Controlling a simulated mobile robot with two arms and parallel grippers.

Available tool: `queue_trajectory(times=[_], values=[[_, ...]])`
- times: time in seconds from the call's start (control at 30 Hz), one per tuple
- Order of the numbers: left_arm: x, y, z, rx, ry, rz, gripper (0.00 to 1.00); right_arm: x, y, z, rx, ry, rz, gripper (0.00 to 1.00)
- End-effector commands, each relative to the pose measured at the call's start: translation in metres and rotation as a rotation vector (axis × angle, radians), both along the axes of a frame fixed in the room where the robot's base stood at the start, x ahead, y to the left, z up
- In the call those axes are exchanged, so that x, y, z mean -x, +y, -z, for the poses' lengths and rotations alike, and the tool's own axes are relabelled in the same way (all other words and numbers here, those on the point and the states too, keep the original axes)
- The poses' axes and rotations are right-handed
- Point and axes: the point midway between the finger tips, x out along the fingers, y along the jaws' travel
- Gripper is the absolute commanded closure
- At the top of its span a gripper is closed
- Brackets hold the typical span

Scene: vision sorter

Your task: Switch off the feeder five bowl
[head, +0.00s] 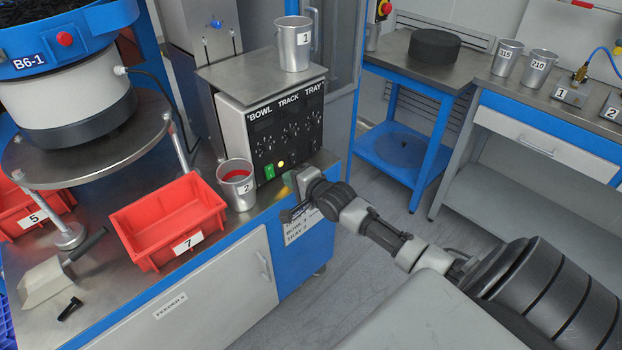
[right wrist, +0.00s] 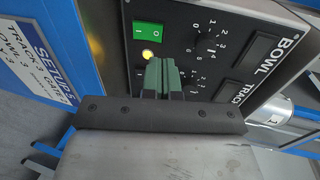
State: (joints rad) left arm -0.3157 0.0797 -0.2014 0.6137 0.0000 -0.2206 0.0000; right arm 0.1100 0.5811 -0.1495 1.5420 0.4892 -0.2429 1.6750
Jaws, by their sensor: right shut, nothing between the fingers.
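The control box (head: 237,135) has a black panel marked BOWL, TRACK and TRAY, with dials under each word. A green rocker switch (head: 269,171) sits at the panel's lower left, with a lit yellow lamp (head: 281,163) beside it. In the right wrist view the green switch (right wrist: 148,32) and the glowing lamp (right wrist: 148,54) lie just beyond my right gripper (right wrist: 162,68). Its green fingertips are together and empty, in front of the panel near the lamp and the dials; contact cannot be told. In the head view my right gripper (head: 290,182) is low before the box. My left gripper is out of view.
A feeder bowl (head: 70,100) marked B6-1 stands at left. A red bin (head: 150,212) marked 7, a cup (head: 237,186) marked 2 and a scoop (head: 45,282) sit on the bench. Cup 1 (head: 294,45) stands on the box. Floor is clear at right.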

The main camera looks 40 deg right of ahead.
Motion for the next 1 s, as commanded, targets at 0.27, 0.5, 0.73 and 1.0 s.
queue_trajectory(times=[0.27, 0.5, 0.73, 1.0], values=[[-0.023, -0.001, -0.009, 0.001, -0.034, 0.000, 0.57, 0.045, -0.004, -0.020, 0.001, 0.003, 0.000, 1.00], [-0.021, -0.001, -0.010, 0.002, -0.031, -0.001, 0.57, 0.061, -0.005, -0.028, 0.001, 0.001, 0.000, 1.00], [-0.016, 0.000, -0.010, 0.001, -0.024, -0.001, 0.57, 0.061, -0.006, -0.029, 0.001, 0.001, 0.000, 1.00], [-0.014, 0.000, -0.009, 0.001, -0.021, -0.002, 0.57, 0.061, -0.005, -0.028, 0.001, 0.000, 0.000, 1.00]])
